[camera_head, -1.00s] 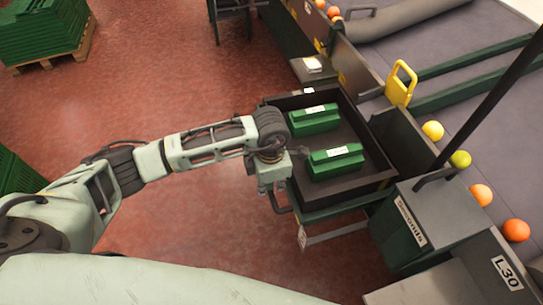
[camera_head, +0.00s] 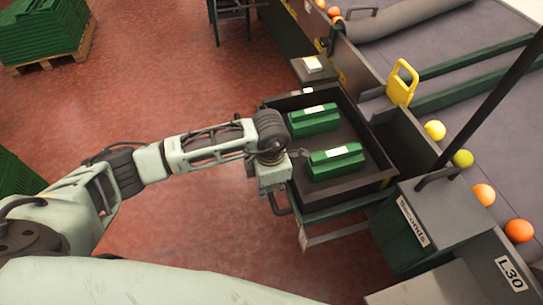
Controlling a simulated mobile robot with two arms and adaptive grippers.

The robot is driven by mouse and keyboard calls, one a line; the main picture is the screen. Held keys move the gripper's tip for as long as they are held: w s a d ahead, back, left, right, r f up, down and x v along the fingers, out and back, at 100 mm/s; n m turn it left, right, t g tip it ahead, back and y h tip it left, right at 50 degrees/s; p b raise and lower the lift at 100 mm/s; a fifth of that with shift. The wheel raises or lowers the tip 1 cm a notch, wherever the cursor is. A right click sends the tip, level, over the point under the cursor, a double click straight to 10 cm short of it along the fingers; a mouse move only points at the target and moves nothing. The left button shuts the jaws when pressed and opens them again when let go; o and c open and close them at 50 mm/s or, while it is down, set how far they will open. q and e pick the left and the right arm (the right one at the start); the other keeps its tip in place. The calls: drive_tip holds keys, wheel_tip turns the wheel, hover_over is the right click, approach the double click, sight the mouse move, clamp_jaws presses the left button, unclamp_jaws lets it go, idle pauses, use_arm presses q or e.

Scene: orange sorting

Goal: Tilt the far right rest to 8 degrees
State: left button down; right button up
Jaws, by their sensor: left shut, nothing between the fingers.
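A dark tray (camera_head: 352,184), which looks like the rest's top, sits on a green frame (camera_head: 345,208) right of the middle. Two green boxes with white labels, a back one (camera_head: 302,128) and a front one (camera_head: 325,172), lie in it. How far the tray is tilted I cannot tell. My left gripper (camera_head: 281,205) points down just outside the tray's left front corner, by a dark looped handle. It is shut, and its fingertips are hard to make out. Whether it touches the handle I cannot tell. My right gripper is out of view.
A grey conveyor (camera_head: 440,95) with oranges and yellow fruit runs along the right. A yellow handle (camera_head: 401,84) stands beside it. A dark bin marked "Seconds" (camera_head: 440,215) is right of the tray. Green crates (camera_head: 45,30) stand on a pallet at upper left. Red floor is clear between.

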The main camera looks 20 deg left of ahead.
use_arm(q)
drive_tip(key=shift+f+b, duration=0.55)
drive_tip(key=shift+f, duration=0.25)
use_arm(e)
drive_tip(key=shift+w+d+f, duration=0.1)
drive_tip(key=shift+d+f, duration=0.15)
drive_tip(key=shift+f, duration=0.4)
use_arm(q)
drive_tip(key=shift+r, duration=0.15)
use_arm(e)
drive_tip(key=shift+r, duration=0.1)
use_arm(q)
drive_tip(key=shift+d+r+p, duration=0.1)
drive_tip(key=shift+r+p, duration=0.7)
drive_tip(key=shift+r, duration=0.15)
drive_tip(key=shift+r+p, duration=0.5)
drive_tip(key=shift+r, duration=0.2)
drive_tip(key=shift+r+p, duration=0.85)
drive_tip(key=shift+r, duration=0.45)
wheel_tip(320, 180, up, 3)
drive_tip(key=shift+p, duration=0.95)
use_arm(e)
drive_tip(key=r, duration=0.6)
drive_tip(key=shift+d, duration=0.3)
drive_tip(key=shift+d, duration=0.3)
